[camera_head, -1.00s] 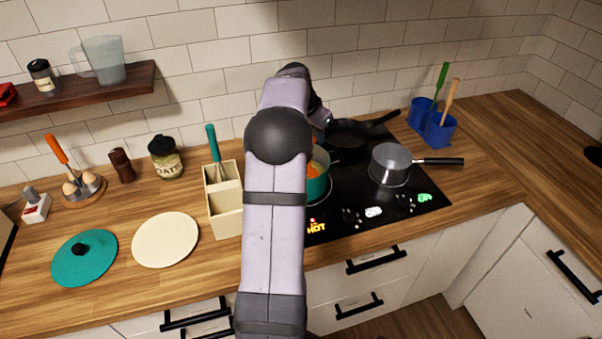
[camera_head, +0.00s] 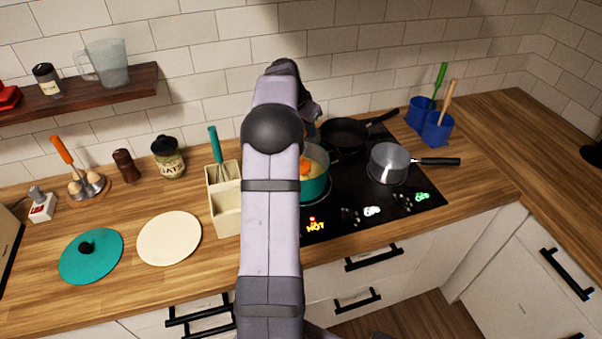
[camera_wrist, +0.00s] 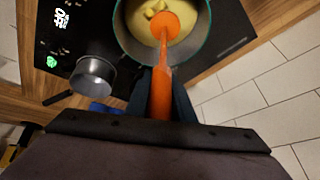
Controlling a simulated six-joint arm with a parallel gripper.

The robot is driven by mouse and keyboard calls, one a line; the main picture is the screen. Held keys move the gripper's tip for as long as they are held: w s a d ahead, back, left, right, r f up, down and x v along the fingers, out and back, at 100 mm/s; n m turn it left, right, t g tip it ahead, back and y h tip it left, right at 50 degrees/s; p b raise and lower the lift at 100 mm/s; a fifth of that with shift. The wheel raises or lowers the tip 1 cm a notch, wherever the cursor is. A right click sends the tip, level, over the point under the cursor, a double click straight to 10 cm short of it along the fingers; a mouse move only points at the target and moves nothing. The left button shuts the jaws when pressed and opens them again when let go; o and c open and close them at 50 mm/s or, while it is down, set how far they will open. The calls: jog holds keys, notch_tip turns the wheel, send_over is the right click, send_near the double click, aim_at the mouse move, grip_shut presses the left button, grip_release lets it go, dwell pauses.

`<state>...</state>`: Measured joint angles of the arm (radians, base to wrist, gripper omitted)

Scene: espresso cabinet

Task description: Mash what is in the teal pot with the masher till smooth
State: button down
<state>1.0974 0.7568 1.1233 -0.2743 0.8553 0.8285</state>
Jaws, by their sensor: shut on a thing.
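The teal pot (camera_head: 318,188) sits on the hob, partly hidden behind my arm in the head view. In the wrist view the pot (camera_wrist: 122,38) holds yellow contents (camera_wrist: 188,45) with a few paler lumps (camera_wrist: 152,8) near the far side. My gripper (camera_wrist: 162,76) is shut on the handle of the orange masher (camera_wrist: 160,95). The masher's rounded orange head is inside the pot, over or in the contents. How deep it sits I cannot tell. In the head view the orange head (camera_head: 306,169) shows inside the pot; my fingers are hidden there.
A grey saucepan (camera_head: 388,160) stands right of the pot, with a black frying pan (camera_head: 346,133) behind. A cream utensil box (camera_head: 224,212) with a teal-handled whisk stands close on the left. A teal lid (camera_head: 105,262) and cream board (camera_head: 170,238) lie farther left. A red HOT sign glows.

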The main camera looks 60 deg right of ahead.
jog(key=shift+w+d+p, duration=0.2)
jog(key=shift+w+p, duration=0.1)
jog(key=shift+w, duration=0.4)
jog(key=shift+f, duration=0.1)
jog(key=shift+f+b, duration=1.9)
jog(key=shift+f, duration=0.55)
jog(key=shift+r, duration=0.2)
notch_tip(320, 180, up, 5)
jog(key=p, duration=0.3)
jog(key=shift+f+p, duration=0.1)
jog(key=shift+p, duration=0.3)
